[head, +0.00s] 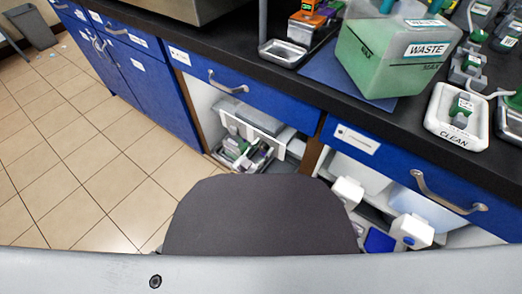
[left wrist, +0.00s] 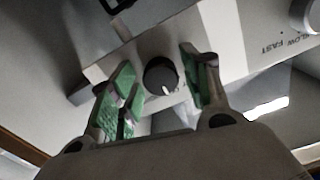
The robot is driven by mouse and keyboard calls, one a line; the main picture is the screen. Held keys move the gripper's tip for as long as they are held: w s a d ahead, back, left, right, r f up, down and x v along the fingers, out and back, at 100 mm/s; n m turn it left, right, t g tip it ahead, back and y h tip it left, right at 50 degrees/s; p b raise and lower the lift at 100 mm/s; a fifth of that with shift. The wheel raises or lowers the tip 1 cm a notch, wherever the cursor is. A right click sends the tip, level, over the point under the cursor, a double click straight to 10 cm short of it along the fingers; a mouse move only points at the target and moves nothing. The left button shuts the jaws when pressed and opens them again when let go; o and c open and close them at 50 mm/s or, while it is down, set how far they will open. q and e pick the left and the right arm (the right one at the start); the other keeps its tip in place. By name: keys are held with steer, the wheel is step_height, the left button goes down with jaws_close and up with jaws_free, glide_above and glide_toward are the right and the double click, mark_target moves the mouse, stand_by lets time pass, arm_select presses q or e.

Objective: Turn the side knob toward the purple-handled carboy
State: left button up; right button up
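A round black knob (left wrist: 160,76) with a white pointer mark sits on the face of a pale device (left wrist: 222,38) in the left wrist view. My left gripper (left wrist: 156,62) is open, with its green-padded fingers on either side of the knob. Gaps show between knob and pads, so I see no grip on it. In the head view the knob cannot be made out. A small purple patch (head: 262,155) shows among items in the open cabinet, but I cannot tell whether it is the carboy's handle. My right gripper is not in view.
A green-filled WASTE container (head: 385,55) and a CLEAN tray (head: 457,135) stand on the black counter. Blue drawers (head: 245,85) and an open shelf lie below. A white knob (left wrist: 306,15) is near the SLOW/FAST label.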

arm_select(q)
steer(key=c, duration=0.7)
steer(key=shift+p, duration=0.3)
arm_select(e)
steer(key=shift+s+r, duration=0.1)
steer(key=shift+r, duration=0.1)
arm_select(q)
steer(key=shift+r+n+p, duration=0.1)
steer(key=shift+n+p, duration=0.5)
steer(key=shift+n, duration=0.2)
steer(key=n+p, duration=0.2)
steer(key=n, duration=0.1)
steer(key=n+p, duration=0.1)
steer(key=n, duration=0.1)
steer(key=shift+n, duration=0.3)
steer(key=shift+n+p, duration=0.5)
steer(key=shift+n, duration=0.3)
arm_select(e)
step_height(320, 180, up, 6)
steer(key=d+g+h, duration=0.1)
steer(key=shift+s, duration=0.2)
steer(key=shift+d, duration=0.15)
